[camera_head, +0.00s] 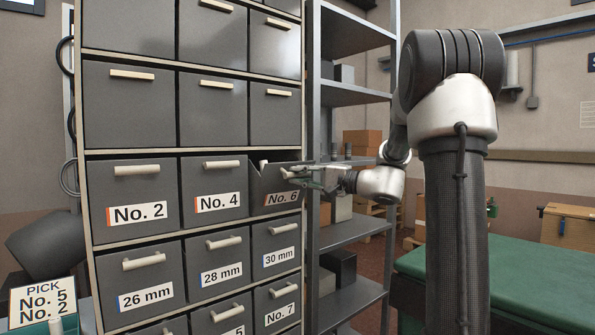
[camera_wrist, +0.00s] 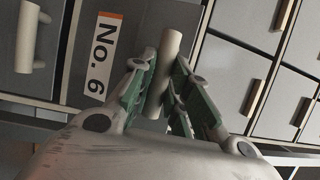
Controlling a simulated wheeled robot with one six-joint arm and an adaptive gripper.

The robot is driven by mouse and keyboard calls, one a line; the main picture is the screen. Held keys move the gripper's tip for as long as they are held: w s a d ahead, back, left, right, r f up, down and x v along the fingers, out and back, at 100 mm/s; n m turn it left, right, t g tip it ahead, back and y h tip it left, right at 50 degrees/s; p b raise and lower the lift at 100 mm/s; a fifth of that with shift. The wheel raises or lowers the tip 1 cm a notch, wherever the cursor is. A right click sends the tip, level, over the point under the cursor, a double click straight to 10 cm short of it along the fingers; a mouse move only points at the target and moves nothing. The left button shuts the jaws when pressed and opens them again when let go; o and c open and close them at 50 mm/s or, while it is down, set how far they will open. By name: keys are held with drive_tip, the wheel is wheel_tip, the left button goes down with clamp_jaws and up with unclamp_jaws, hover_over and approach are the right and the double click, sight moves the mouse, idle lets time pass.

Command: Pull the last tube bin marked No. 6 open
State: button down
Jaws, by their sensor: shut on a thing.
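The No. 6 bin (camera_head: 268,198) is a dark grey bin at the right end of the labelled No. 2 and No. 4 row. It stands out a little from the cabinet, with its side wall and a dark opening above its front showing. Its label (camera_wrist: 102,57) shows turned sideways in the wrist view. My gripper (camera_head: 298,175) reaches it from the right. In the wrist view, my gripper's green-padded fingers (camera_wrist: 162,86) are closed around the bin's cream bar handle (camera_wrist: 170,45). The handle is partly hidden by the fingers in the head view.
The No. 4 bin (camera_head: 215,185) and No. 2 bin (camera_head: 130,190) sit flush to the left. The 30 mm bin (camera_head: 276,243) is below. A grey metal shelf (camera_head: 350,232) stands close on the right, beside my arm. A pick sign (camera_head: 42,302) stands at lower left; a green-topped table (camera_head: 540,285) is at right.

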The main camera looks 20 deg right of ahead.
drive_tip(key=shift+s+d+f, duration=0.2)
drive_tip(key=shift+s+f, duration=0.45)
drive_tip(key=shift+f, duration=0.2)
drive_tip(key=shift+s+d+f, duration=0.15)
drive_tip(key=shift+s+f, duration=0.45)
drive_tip(key=shift+f, duration=0.3)
drive_tip(key=c, duration=1.4)
unclamp_jaws()
drive_tip(key=shift+o, duration=0.2)
drive_tip(key=v, duration=1.2)
